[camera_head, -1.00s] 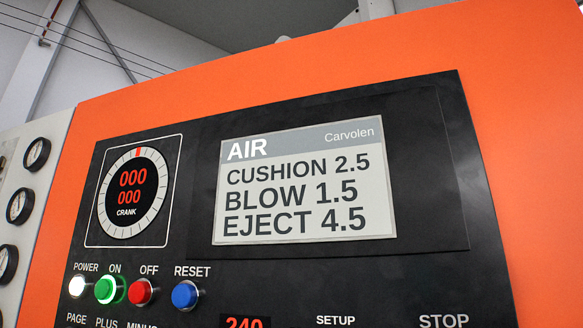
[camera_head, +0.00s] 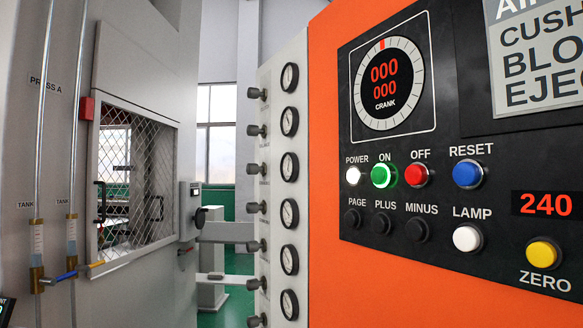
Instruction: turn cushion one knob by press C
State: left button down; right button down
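A pale panel (camera_head: 288,190) beside the orange cabinet carries a column of several round gauges (camera_head: 289,121). A dark knob (camera_head: 254,130) sticks out to the left beside each gauge. The labels by the knobs are too small and edge-on to read, so I cannot tell which knob is cushion one. The AIR screen (camera_head: 540,60) is cut off at the top right, with only parts of its words showing. Neither gripper is in view.
The orange cabinet (camera_head: 345,255) with its black button panel (camera_head: 400,150) fills the right. At left stands a grey machine (camera_head: 130,60) marked PRESS A, with a mesh guard door (camera_head: 137,180) and tank tubes (camera_head: 38,250). Green floor shows between them.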

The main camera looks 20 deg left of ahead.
aim_at(251, 169)
jog(key=k, duration=0.3)
jog(key=k+j+u, duration=0.1)
jog(key=u, duration=0.75)
jog(key=i+j, duration=0.05)
